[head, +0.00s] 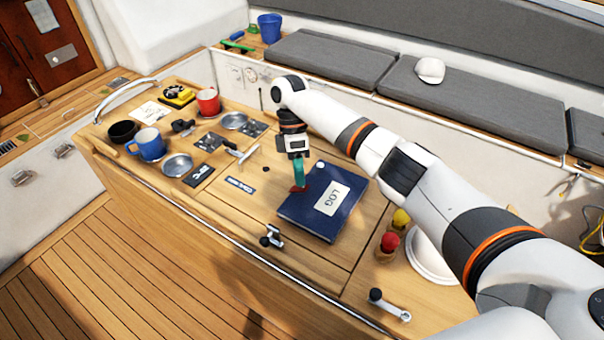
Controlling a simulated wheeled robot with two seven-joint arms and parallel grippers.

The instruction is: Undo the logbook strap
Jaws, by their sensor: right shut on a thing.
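The logbook (318,220) is a dark blue book with a white LOG label, lying on the wooden cockpit table. A small red-brown piece, seemingly the strap (297,189), shows at the book's upper left edge. My right gripper (299,186) comes down from above with teal fingers at that edge. It is shut on the strap; the fingertips hide part of it. I cannot tell whether the strap is still fastened. My left gripper is not in view.
A blue mug (149,145), a red mug (208,102) and metal dishes (177,165) stand to the left on the wooden table (235,215). A metal latch (272,238) sits near the front edge.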

